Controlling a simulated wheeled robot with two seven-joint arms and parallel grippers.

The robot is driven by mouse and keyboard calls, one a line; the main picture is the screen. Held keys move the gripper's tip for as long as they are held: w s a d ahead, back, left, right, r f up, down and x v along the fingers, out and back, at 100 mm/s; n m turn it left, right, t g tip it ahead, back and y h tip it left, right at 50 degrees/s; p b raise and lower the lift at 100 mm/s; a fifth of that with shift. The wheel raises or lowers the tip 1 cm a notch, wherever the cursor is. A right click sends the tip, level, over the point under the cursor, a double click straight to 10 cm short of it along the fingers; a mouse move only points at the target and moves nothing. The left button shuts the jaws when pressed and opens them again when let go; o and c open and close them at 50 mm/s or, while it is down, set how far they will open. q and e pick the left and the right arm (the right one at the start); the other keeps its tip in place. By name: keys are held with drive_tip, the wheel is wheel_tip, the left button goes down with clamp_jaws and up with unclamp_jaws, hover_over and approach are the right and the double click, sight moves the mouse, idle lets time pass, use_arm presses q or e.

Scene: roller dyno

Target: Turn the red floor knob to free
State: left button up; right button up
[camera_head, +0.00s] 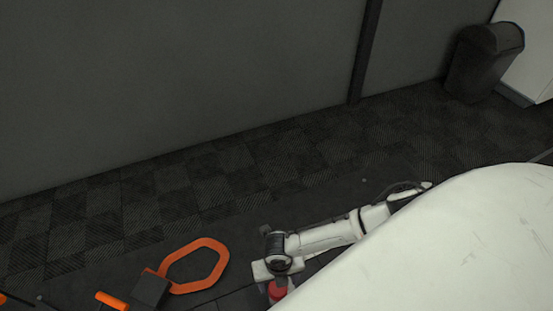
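The red knob (277,291) shows as a small red piece at the bottom edge of the head view, just right of the middle. Its lower part is cut off by the frame and the white surface beside it. My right arm comes in from the right, and its gripper (278,280) is directly above the red knob, at or very near it. The fingers are small and partly hidden by the wrist, so I cannot tell whether they are open, shut or touching the knob. My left gripper is not in view.
An orange six-sided ring (216,276) with a dark block (151,290) lies left of the gripper. An orange bar (112,300) is further left. A large white surface (450,250) fills the lower right. A dark bin (484,62) stands by the grey wall (180,80). Carpet between is clear.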

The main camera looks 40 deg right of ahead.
sight(278, 293)
wheel_tip(278, 293, down, 5)
drive_tip(key=shift+b, duration=1.05)
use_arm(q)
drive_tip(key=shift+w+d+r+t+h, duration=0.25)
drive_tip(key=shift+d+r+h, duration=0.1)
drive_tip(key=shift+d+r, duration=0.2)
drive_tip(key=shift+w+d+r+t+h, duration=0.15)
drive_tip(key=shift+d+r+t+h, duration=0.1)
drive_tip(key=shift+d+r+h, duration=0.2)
use_arm(e)
drive_tip(key=shift+f, duration=0.5)
drive_tip(key=c, duration=1)
drive_tip(key=shift+c, duration=0.2)
